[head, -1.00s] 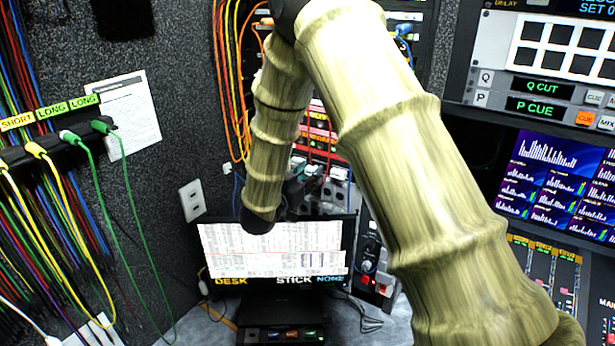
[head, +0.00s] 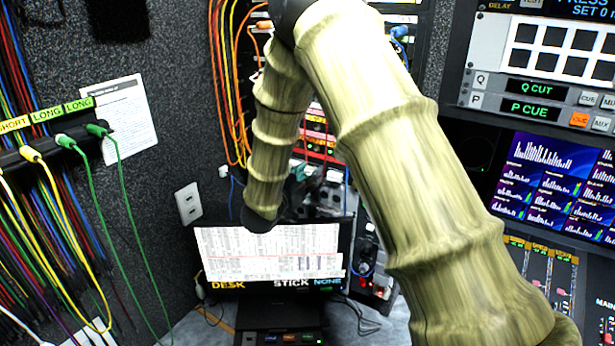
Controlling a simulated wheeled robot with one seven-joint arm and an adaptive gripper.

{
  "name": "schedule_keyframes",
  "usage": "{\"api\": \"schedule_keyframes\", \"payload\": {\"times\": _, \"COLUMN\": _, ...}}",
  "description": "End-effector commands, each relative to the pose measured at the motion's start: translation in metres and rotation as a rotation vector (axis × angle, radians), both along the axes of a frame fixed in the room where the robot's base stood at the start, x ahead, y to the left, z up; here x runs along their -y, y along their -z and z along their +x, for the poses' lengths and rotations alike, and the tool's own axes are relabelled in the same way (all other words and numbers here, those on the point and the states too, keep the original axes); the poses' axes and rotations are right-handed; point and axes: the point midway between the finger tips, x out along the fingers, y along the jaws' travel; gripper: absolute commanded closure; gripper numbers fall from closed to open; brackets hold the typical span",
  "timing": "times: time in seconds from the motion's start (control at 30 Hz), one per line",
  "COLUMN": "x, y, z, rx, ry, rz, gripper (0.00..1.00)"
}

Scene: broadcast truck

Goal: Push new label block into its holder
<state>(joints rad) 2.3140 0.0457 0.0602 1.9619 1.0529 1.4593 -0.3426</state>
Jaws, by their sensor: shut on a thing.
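My gripper (head: 318,196) shows in the head view as a small dark shape beyond the arm's lower bend, above and behind the monitor. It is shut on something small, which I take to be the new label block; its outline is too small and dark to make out. A small pale green piece (head: 297,171) shows close to the gripper's upper left, and I cannot tell what it is. The label holder cannot be made out among the rack panels there.
The monitor (head: 270,252) stands just below the gripper. Orange cables (head: 228,90) hang left of the rack. The patch strip (head: 40,150) with hanging cables is at left. The console (head: 545,110) is at right. My arm covers the middle.

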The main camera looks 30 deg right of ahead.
Motion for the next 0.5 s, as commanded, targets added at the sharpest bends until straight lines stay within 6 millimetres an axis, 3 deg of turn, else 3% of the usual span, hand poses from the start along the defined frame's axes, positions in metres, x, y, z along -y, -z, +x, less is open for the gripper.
{"api": "schedule_keyframes", "payload": {"times": 0.5, "x": 0.0093, "y": -0.0005, "z": 0.0052, "rx": 0.001, "ry": 0.0, "rz": -0.001, "gripper": 1.0}}
